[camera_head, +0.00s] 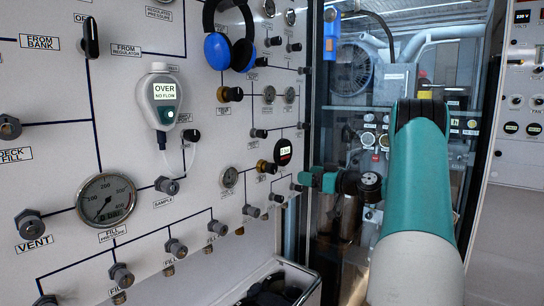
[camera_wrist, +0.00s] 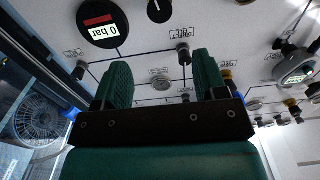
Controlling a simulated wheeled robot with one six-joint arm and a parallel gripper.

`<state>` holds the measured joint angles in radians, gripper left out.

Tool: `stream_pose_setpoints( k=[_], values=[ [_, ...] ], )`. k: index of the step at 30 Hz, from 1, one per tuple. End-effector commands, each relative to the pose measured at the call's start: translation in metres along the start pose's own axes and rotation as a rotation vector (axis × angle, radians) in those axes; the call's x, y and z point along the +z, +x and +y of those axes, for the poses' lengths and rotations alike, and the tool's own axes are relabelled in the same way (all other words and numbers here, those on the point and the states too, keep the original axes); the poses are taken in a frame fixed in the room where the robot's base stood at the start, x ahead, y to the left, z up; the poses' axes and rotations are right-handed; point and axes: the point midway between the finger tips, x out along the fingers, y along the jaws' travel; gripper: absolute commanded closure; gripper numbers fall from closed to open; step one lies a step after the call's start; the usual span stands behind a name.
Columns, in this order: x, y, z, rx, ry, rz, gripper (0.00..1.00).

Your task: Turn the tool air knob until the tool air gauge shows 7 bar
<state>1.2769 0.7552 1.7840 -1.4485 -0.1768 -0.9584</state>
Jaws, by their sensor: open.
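A round dark gauge with a lit display and a red band (camera_wrist: 102,27) reads 0 bar in the wrist view. It also shows on the wall panel in the head view (camera_head: 284,152). A dark knob with a brass-coloured edge (camera_wrist: 160,10) is beside it, cut by the top edge of the wrist view; it appears as a brass-and-black knob in the head view (camera_head: 265,167). Their labels are too small to read. My gripper (camera_wrist: 162,78) is open and empty, apart from the knob. In the head view my gripper (camera_head: 312,180) is right of the gauge.
The white panel carries several other knobs, valves and gauges, including a large fill pressure gauge (camera_head: 106,200). A grey handheld meter (camera_head: 162,98) and blue ear defenders (camera_head: 230,45) hang there. An open bin (camera_head: 308,288) stands below. A glass-fronted cabinet with a fan (camera_head: 352,70) is at the right.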

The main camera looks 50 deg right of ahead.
Motion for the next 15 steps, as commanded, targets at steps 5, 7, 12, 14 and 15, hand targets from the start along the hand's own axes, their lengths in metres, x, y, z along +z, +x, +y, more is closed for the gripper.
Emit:
stream_pose_setpoints(
  k=[5, 7, 12, 14, 15],
  values=[
    [-0.004, 0.039, -0.002, -0.005, -0.001, -0.001, 0.34],
    [-0.004, 0.055, -0.002, -0.004, 0.0, -0.001, 0.34],
    [-0.004, 0.094, -0.002, -0.004, 0.0, 0.0, 0.34],
    [-0.003, 0.106, -0.001, -0.003, 0.001, -0.002, 0.34],
    [-0.003, 0.113, -0.001, -0.003, 0.0, 0.0, 0.34]
  ],
)
